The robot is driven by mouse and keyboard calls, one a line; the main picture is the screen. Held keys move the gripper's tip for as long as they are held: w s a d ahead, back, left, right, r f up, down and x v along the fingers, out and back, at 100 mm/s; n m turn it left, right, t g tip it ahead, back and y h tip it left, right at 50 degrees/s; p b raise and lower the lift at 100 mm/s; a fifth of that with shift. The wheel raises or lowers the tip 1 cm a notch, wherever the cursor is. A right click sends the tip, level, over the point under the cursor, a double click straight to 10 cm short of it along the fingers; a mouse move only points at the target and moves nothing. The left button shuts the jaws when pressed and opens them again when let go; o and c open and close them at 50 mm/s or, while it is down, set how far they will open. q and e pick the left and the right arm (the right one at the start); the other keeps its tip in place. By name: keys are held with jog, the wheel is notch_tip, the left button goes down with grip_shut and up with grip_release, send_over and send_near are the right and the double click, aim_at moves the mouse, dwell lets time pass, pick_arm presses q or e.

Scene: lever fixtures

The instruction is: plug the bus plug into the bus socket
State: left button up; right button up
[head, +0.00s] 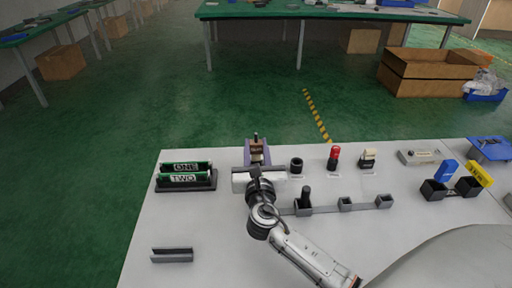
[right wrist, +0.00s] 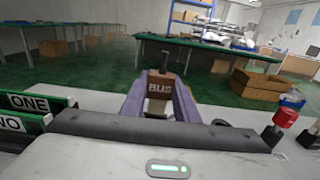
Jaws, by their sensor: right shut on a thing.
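A brown block labelled BUS (right wrist: 160,86), with a thin dark post on top, stands upright between the lavender fingers of my right gripper (right wrist: 160,98). In the head view the brown block (head: 256,150) shows at the table's far edge, between the fingers of the right gripper (head: 257,155). The right gripper is shut on this block. The block's underside is hidden, so I cannot tell whether it touches anything below. I cannot pick out a bus socket with certainty. My left gripper is not in view.
A black holder with green bars labelled ONE and TWO (head: 186,178) stands left. A black ring (head: 296,165), red-topped piece (head: 333,157) and beige piece (head: 368,157) stand right. A grey rail with cups (head: 345,205) lies nearer. A grey channel (head: 172,255) lies front left.

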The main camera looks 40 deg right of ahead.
jog(key=shift+f+b, duration=0.7)
jog(key=shift+f, duration=0.3)
jog(key=shift+r, duration=0.15)
jog(key=shift+r+p, duration=0.45)
jog(key=shift+p, duration=0.3)
jog(key=shift+p, duration=0.55)
dwell(1.0)
jog(key=shift+f+b, duration=0.45)
jog(key=shift+f, duration=0.1)
jog(key=o, duration=1.1)
jog(key=shift+c, duration=0.2)
jog(key=shift+o, duration=0.2)
